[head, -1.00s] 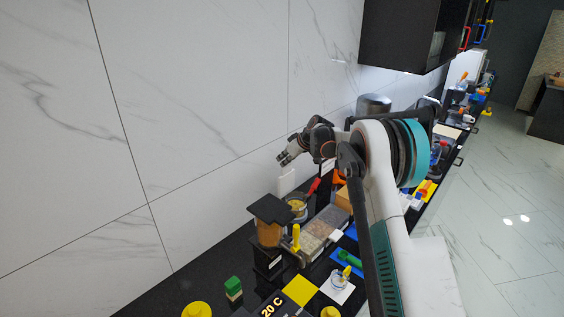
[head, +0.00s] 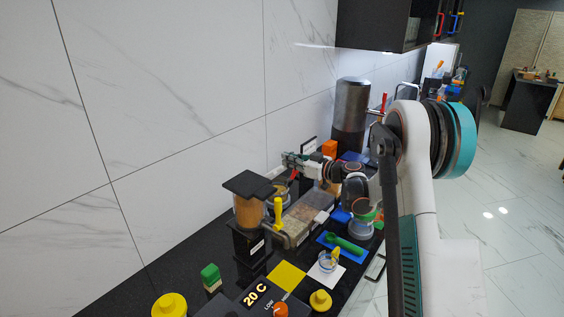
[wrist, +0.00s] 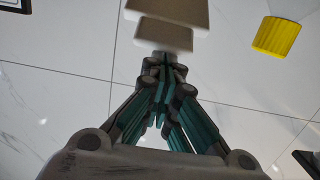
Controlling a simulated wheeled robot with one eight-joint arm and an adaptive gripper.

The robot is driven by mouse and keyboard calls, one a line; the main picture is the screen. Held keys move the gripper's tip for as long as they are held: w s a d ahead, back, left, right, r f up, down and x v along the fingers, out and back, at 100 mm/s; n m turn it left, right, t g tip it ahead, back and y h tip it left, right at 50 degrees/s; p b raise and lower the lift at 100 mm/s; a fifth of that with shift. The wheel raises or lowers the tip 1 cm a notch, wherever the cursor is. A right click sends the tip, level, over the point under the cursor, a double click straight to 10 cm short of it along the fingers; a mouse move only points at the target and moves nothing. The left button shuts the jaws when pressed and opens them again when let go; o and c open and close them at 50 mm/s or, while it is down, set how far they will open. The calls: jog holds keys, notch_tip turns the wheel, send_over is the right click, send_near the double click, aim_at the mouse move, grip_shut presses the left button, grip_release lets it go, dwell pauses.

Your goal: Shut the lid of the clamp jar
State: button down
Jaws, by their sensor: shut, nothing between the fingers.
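What looks like the clamp jar (head: 280,192) is a small round glass container with yellowish contents, close behind the dark-topped amber container in the head view. Its rim is partly covered and I cannot make out how its lid stands. My gripper (head: 288,160) is just above and behind this jar, near the wall. In the wrist view my gripper (wrist: 160,66) is shut and empty, with its fingers together. A pale beige block-like piece (wrist: 165,34) lies just beyond the fingertips there; I cannot tell what it belongs to.
The amber container (head: 249,212) with a flat black top stands in front of the jar. A yellow-handled tool (head: 278,212), a clear bin (head: 303,213) and an orange block (head: 329,148) are close by. A tall metal cylinder (head: 351,115) stands farther back by the wall.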

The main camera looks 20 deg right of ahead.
jog(key=s+d+f+b, duration=0.2)
jog(key=s+f+b, duration=0.1)
jog(key=f+b, duration=0.2)
jog(key=shift+s+d+f, duration=0.35)
jog(key=shift+s+f, duration=0.05)
jog(key=shift+f, duration=1)
